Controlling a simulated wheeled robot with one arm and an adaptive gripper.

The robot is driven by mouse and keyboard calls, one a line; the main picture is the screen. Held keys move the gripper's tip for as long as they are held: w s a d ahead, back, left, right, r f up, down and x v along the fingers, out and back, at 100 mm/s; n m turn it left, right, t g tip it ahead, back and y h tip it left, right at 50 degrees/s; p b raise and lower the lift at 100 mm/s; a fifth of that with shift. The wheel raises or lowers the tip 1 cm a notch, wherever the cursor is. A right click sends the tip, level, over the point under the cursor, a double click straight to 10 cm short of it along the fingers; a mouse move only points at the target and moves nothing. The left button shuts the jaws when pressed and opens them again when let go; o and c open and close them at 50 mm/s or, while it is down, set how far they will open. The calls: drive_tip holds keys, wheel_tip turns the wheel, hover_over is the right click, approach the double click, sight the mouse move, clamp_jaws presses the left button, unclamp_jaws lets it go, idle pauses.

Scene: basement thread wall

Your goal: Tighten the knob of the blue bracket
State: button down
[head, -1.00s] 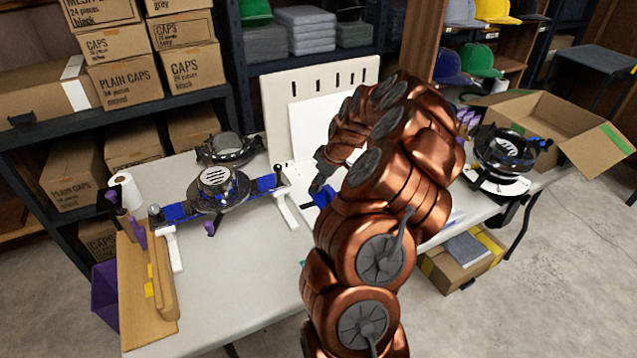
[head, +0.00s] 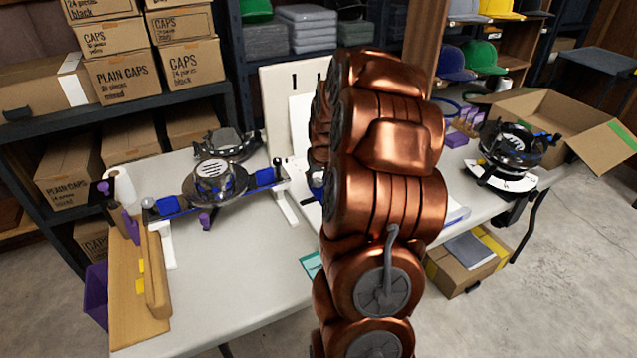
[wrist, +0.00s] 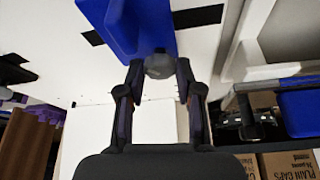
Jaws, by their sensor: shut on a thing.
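The blue bracket (wrist: 127,25) is against a white surface with black slots at the top of the wrist view. Its grey knob (wrist: 158,64) sits at the bracket's lower end. My gripper (wrist: 159,72) is shut on the knob, with one dark finger on each side.
A cap frame rig (head: 218,183) with blue pads stands on the white table (head: 235,285), left of my arm. A second round frame (head: 510,148) and an open carton (head: 560,115) are at the right.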

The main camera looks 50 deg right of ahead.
drive_tip(key=m, duration=0.2)
drive_tip(key=m+g+h+b, duration=0.1)
drive_tip(key=m, duration=0.1)
drive_tip(key=shift+w+a+f+m, duration=0.1)
drive_tip(key=shift+w+m, duration=0.05)
drive_tip(key=shift+m, duration=0.15)
drive_tip(key=shift+w+m+g+h+b, duration=0.15)
drive_tip(key=shift+m+g+h+b, duration=0.5)
drive_tip(key=shift+m, duration=1.15)
drive_tip(key=shift+a, duration=0.1)
drive_tip(key=c, duration=0.8)
unclamp_jaws()
drive_tip(key=shift+o, duration=0.2)
drive_tip(key=shift+y, duration=0.25)
